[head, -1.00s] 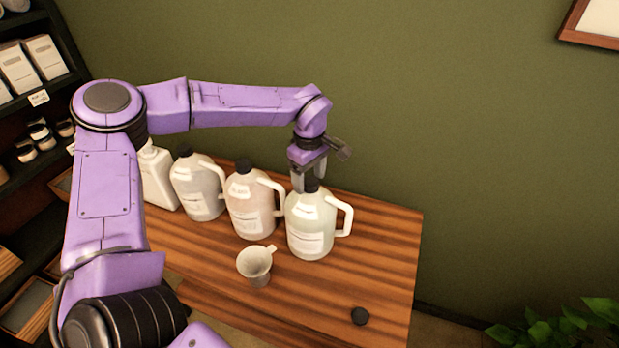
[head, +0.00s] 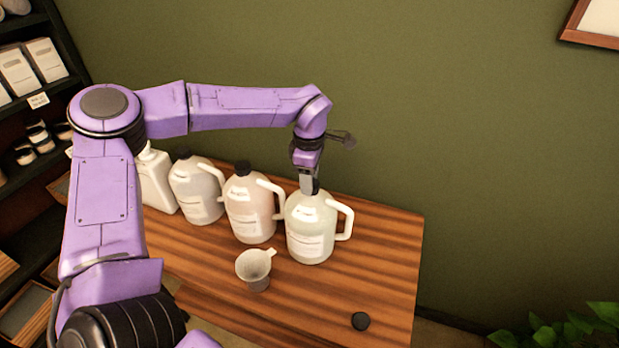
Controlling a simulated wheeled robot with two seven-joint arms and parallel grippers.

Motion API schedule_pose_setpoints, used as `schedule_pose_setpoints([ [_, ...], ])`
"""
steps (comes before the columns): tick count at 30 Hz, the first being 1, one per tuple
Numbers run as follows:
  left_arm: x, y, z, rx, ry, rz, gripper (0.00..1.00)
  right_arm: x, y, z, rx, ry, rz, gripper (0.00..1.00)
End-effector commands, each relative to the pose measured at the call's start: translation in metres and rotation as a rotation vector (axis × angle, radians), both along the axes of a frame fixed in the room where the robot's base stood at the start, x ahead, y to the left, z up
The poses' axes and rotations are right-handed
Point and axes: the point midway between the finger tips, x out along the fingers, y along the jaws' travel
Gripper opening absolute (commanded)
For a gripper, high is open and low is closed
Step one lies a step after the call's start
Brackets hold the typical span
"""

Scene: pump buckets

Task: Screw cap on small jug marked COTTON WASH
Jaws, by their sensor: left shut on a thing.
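A pale greenish-white jug (head: 311,230) with a side handle stands upright at the right of the row on the wooden table. Its label is too small to read, so I cannot tell which jug is marked COTTON WASH. My left gripper (head: 308,186) is at its neck, pointing down, shut on a black cap (head: 315,187) at the mouth. The gripper partly hides the cap, and I cannot tell how tightly it sits. Another black cap (head: 360,321) lies loose near the table's front right. My right gripper is not in view.
A pinkish jug (head: 250,210) and a greyish jug (head: 196,190), both black-capped, and a white pump bottle (head: 157,183) stand to the left. A white funnel cup (head: 257,268) stands in front.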

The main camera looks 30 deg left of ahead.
Motion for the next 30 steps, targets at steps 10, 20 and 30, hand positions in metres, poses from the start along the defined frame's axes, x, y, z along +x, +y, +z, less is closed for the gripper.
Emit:
schedule_pose_setpoints([
  [10, 0.000, 0.000, 0.002, 0.001, 0.001, -0.054, 0.08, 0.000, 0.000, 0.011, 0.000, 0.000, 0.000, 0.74],
  [20, 0.000, 0.000, -0.001, 0.001, 0.001, -0.336, 0.08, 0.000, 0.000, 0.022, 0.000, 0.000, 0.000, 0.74],
  [30, 0.000, 0.000, -0.001, 0.000, 0.001, -0.406, 0.74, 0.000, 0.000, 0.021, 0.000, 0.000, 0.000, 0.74],
])
